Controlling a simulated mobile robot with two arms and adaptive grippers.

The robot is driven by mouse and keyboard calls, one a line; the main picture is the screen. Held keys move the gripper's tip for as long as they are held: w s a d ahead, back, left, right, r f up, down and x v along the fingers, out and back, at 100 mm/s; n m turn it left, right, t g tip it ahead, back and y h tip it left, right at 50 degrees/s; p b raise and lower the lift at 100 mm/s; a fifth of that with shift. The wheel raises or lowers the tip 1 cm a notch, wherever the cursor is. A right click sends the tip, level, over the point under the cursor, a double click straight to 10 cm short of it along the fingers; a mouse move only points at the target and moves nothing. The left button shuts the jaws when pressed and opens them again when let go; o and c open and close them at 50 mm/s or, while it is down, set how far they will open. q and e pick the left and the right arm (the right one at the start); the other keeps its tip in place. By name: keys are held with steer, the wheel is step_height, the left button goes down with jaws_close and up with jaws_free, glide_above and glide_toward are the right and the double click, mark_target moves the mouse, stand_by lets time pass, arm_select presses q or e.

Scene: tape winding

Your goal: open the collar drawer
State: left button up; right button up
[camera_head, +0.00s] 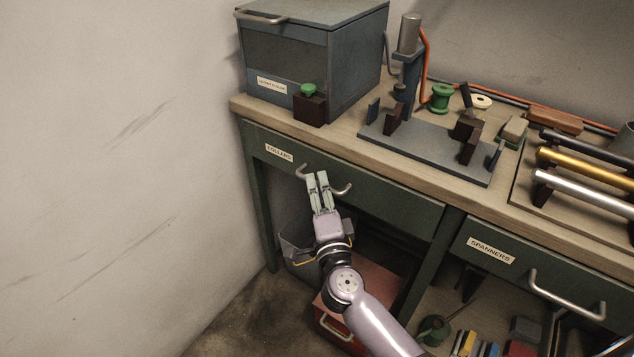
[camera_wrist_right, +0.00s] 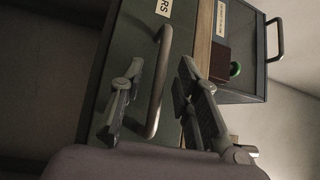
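The collar drawer (camera_head: 385,190) is a dark green front under the left part of the bench, with a "COLLARS" label (camera_head: 279,152). It looks shut, flush with the bench frame. Its curved metal bar handle (camera_head: 343,190) is partly hidden by my right gripper (camera_head: 318,177) in the head view. In the right wrist view the handle (camera_wrist_right: 158,85) shows between the two parted fingers of that gripper (camera_wrist_right: 163,100), one on each side. I cannot tell whether either finger touches it. My left gripper is in neither view.
A "SPANNERS" drawer (camera_head: 520,268) with its own handle is to the right. A grey-blue cabinet (camera_head: 355,60) and a winding fixture (camera_head: 425,145) stand on the bench (camera_head: 350,147). A red box (camera_head: 338,335) is on the floor below. The wall (camera_head: 110,150) is close on the left.

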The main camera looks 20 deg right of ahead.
steer(key=shift+w+d+r, duration=0.15)
steer(key=shift+w, duration=0.85)
jaws_close()
